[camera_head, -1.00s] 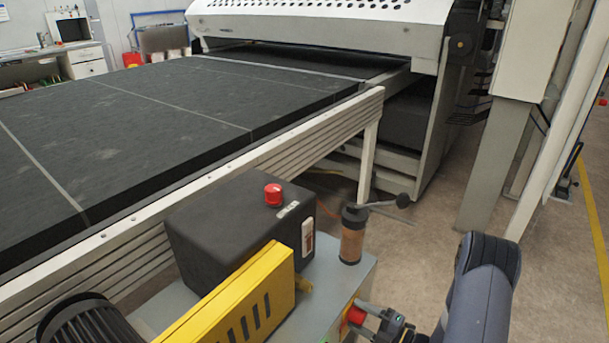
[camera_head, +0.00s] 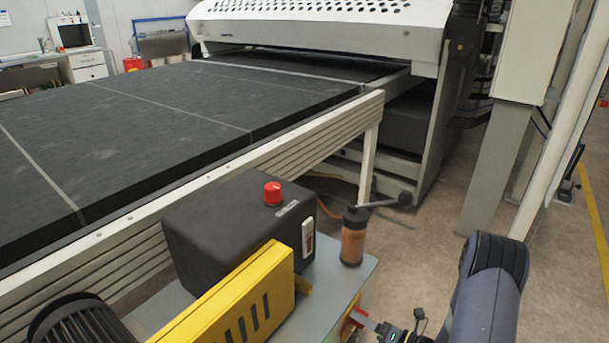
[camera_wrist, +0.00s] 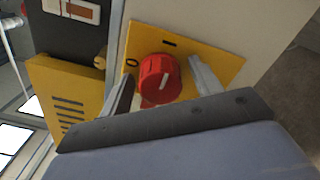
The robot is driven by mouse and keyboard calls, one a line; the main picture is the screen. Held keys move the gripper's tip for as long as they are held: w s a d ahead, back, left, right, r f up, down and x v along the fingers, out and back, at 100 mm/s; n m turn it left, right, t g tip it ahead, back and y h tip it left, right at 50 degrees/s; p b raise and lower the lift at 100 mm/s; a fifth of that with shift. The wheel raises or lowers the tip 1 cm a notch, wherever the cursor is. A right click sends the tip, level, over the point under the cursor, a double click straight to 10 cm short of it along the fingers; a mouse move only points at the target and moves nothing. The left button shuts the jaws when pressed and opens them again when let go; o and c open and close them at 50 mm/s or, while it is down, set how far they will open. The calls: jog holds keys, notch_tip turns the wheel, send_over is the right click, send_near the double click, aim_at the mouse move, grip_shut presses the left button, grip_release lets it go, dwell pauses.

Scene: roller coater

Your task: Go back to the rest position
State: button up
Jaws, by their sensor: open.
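My gripper shows in the wrist view (camera_wrist: 163,85) with its two grey fingers apart, one on each side of a red rotary knob (camera_wrist: 158,80). The knob sits on a yellow plate (camera_wrist: 222,62) with a 0 mark and a bar mark, and its white line tilts up to the right. I cannot tell whether the fingers touch the knob. In the camera_head view, only part of the wrist shows at the bottom edge, beside a small red part at the machine's side; the fingertips are hard to make out there.
A black box with a red button (camera_head: 272,193), a yellow guard (camera_head: 228,300) and an amber cylinder with a crank handle (camera_head: 353,240) stand close left of my arm. A conveyor with dark panels (camera_head: 170,110) lies behind. A grey post (camera_head: 497,165) stands right; floor between is clear.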

jog(key=n+b, duration=0.1)
jog(key=n, duration=0.4)
jog(key=n+b, duration=0.1)
jog(key=n, duration=0.2)
jog(key=shift+n, duration=0.3)
jog(key=shift+s+a, duration=0.1)
